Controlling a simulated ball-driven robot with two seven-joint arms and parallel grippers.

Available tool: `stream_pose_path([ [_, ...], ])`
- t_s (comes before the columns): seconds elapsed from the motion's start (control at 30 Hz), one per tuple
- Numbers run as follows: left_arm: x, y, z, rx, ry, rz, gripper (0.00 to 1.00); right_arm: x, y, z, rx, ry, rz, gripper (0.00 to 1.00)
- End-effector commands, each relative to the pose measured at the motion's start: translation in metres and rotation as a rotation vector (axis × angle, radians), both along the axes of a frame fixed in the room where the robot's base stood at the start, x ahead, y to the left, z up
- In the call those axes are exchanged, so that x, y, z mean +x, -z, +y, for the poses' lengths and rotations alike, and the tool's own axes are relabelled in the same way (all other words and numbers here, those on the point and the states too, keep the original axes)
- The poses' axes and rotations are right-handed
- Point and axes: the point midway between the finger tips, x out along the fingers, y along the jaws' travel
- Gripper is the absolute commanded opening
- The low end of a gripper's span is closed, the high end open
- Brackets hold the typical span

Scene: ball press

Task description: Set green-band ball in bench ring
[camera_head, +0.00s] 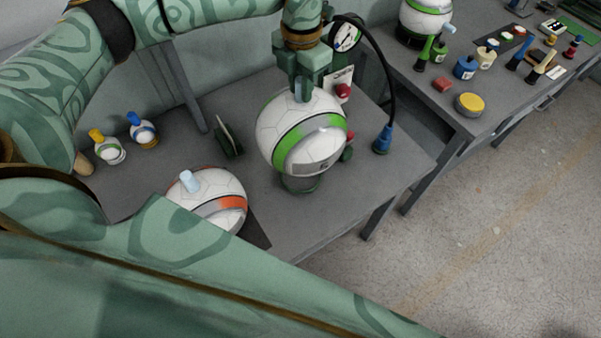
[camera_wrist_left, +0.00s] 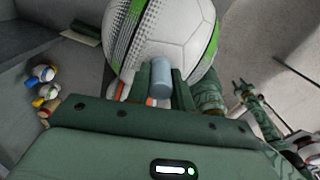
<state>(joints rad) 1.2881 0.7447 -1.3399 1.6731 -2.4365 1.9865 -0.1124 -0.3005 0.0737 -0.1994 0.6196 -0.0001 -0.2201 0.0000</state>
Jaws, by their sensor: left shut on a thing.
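The green-band ball (camera_head: 302,145), white with a green band and a grey patch, is at the middle of the near bench. My left gripper (camera_head: 301,88) is above it, shut on the pale blue-grey peg on its top. The peg (camera_wrist_left: 161,78) shows between the fingers in the left wrist view, with the ball (camera_wrist_left: 170,35) beyond. The dark green bench ring (camera_head: 300,185) is directly under the ball, mostly hidden by it. I cannot tell whether the ball's weight rests in it.
An orange-band ball (camera_head: 222,210) with a pale peg sits left on the near bench (camera_head: 335,215). Small balls with yellow (camera_head: 108,148) and blue (camera_head: 142,130) tops stand behind. A gauge (camera_head: 345,36) with a black hose is close behind my gripper. Another table (camera_head: 420,80) holds small items.

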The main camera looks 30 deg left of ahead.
Motion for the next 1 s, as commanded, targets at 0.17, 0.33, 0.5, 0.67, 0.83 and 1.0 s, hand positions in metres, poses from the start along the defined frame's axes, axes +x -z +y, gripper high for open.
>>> stream_pose_path([
  [0.17, 0.0, 0.017, 0.001, 0.001, -0.086, 0.006, 0.0, 0.001, -0.003, 0.0, 0.001, 0.0, -0.002, 0.36],
  [0.33, 0.0, 0.051, 0.001, 0.001, -0.09, 0.005, 0.0, 0.001, -0.003, -0.002, -0.002, -0.002, -0.002, 0.36],
  [0.5, 0.001, 0.066, 0.001, 0.001, -0.088, 0.002, 0.0, 0.001, -0.003, -0.004, -0.005, -0.003, -0.003, 0.36],
  [0.67, 0.001, 0.089, 0.001, 0.001, -0.087, 0.004, 0.0, 0.001, -0.002, -0.005, -0.006, -0.003, -0.002, 0.36],
  [0.83, 0.001, 0.101, 0.001, 0.0, -0.085, 0.001, 0.0, 0.001, -0.002, -0.006, -0.008, -0.004, -0.003, 0.36],
  [1.0, 0.001, 0.101, 0.001, 0.001, -0.085, 0.001, 0.0, 0.001, -0.002, -0.006, -0.008, -0.004, -0.003, 0.36],
])
